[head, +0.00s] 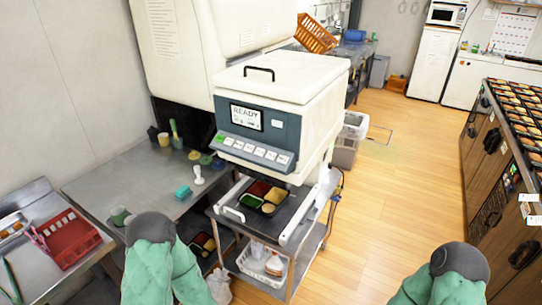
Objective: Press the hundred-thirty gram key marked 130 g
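A large white machine (285,78) stands in the middle of the head view. Its dark front panel has a lit screen (246,116) that reads READY, with smaller text below it. Under the screen is a row of keys (255,149): a green one at the left end and several pale ones to its right. The key labels are too small to read, so I cannot tell which is marked 130 g. My two green-sleeved arms show at the bottom, apart from the machine. I cannot see either gripper's fingers.
A bento tray (251,200) with coloured food sits on the cart (295,240) below the machine. Wooden floor is free at right, before the counter (490,150).

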